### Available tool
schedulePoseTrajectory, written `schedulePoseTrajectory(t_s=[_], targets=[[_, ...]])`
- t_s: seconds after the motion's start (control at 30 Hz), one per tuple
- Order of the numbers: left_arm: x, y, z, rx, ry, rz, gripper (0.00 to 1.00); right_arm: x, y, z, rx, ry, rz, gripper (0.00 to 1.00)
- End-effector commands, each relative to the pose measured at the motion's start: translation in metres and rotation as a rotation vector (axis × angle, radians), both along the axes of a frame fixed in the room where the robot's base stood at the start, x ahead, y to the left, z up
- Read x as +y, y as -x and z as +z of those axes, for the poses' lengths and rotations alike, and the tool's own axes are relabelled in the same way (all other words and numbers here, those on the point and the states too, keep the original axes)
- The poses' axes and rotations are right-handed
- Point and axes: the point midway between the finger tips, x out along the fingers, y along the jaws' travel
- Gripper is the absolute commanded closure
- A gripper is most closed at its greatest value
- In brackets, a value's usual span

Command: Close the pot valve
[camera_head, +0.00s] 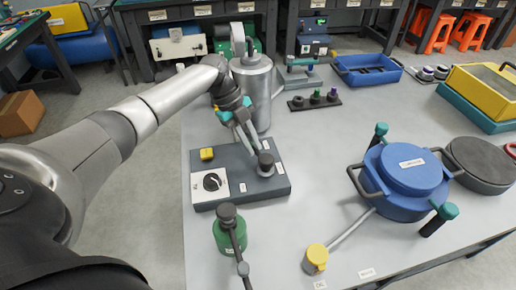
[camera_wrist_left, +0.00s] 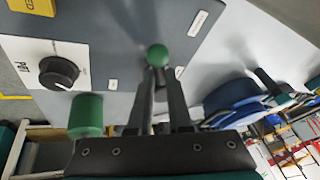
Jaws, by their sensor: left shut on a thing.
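A grey control box (camera_head: 225,185) stands on the table, with a white dial plate (camera_head: 210,183) and a dark round knob (camera_head: 266,163) on its right part. My left gripper (camera_head: 253,147) comes down to this knob. In the left wrist view my left gripper (camera_wrist_left: 157,75) is shut on a small part with a round green end (camera_wrist_left: 157,55). That view shows the box's top (camera_wrist_left: 110,30) and black dial (camera_wrist_left: 58,73). A blue lidded pot (camera_head: 405,180) with teal-tipped handles stands apart to the right. I cannot tell which part is the pot valve. My right gripper is out of view.
A metal cylinder (camera_head: 253,95) stands close behind the gripper. A green fitting (camera_head: 230,235) and a yellow-capped part (camera_head: 315,258) stand near the front. A blue tray (camera_head: 368,70) lies at the back.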

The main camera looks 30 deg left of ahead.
Motion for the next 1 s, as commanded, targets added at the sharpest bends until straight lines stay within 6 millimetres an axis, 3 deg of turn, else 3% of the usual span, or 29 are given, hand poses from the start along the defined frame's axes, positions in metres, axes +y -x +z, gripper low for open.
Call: schedulePoseTrajectory(t_s=[0.7, 0.73, 1.0], targets=[[0.0088, 0.0029, -0.0006, -0.002, -0.004, -0.052, 1.0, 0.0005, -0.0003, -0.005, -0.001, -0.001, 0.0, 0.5], [0.0088, 0.0029, -0.0006, -0.002, -0.004, -0.051, 0.79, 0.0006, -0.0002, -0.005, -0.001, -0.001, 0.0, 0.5], [0.0086, 0.0031, -0.0004, -0.002, -0.003, -0.051, 0.53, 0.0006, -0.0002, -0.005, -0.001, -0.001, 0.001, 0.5]])
